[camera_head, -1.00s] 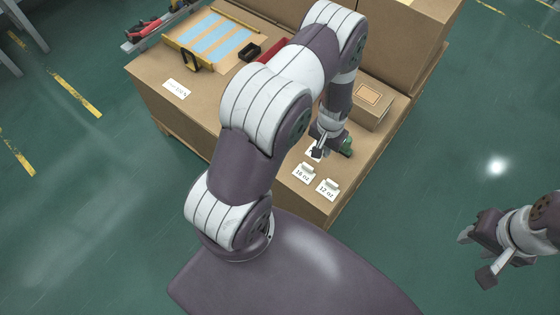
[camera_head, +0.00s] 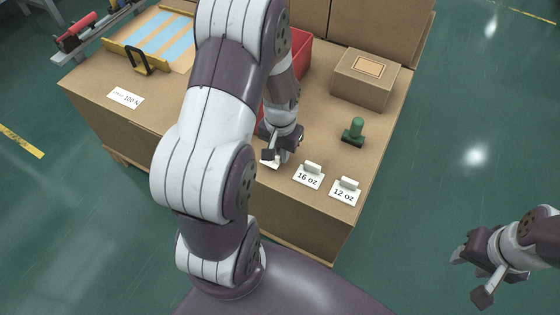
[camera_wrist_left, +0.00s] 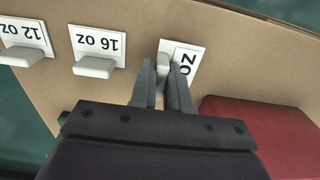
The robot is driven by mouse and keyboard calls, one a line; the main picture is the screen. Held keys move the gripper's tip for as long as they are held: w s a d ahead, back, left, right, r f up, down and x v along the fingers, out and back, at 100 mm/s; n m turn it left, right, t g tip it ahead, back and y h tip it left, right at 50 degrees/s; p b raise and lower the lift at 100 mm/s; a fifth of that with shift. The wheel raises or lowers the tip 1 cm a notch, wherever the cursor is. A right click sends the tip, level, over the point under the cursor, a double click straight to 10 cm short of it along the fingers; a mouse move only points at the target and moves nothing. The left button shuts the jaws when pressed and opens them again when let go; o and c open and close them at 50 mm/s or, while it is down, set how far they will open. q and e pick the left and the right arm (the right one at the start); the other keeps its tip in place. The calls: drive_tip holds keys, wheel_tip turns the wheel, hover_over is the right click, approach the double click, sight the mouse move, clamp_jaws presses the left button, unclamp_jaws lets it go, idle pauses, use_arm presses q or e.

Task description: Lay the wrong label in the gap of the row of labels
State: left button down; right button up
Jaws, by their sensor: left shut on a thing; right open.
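My left gripper (camera_head: 277,152) is shut on the raised grip of a white label (camera_wrist_left: 188,53), whose text shows only "oz" in the left wrist view. The label lies at or just above the cardboard surface, in line with the "16 oz" label (camera_head: 308,176) and the "12 oz" label (camera_head: 344,190). Those two also show in the left wrist view, the "16 oz" label (camera_wrist_left: 97,44) nearer the gripper and the "12 oz" label (camera_wrist_left: 25,38) further left. My right gripper (camera_head: 470,277) is open and empty, out over the floor at the right.
A green stamp-like object (camera_head: 354,131) stands behind the labels, near a cardboard box (camera_head: 365,79). A red bin (camera_head: 300,55) is behind my left arm. A "100 N" card (camera_head: 126,98) lies at the left. The cardboard top (camera_head: 325,140) between stamp and labels is clear.

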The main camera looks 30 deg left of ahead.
use_arm(q)
wheel_tip(320, 180, down, 3)
drive_tip(key=shift+r+b, duration=0.2)
drive_tip(key=shift+b, duration=0.1)
use_arm(e)
drive_tip(key=shift+f, duration=0.6)
use_arm(q)
drive_tip(key=c, duration=1.1)
unclamp_jaws()
drive_tip(key=shift+f, duration=0.1)
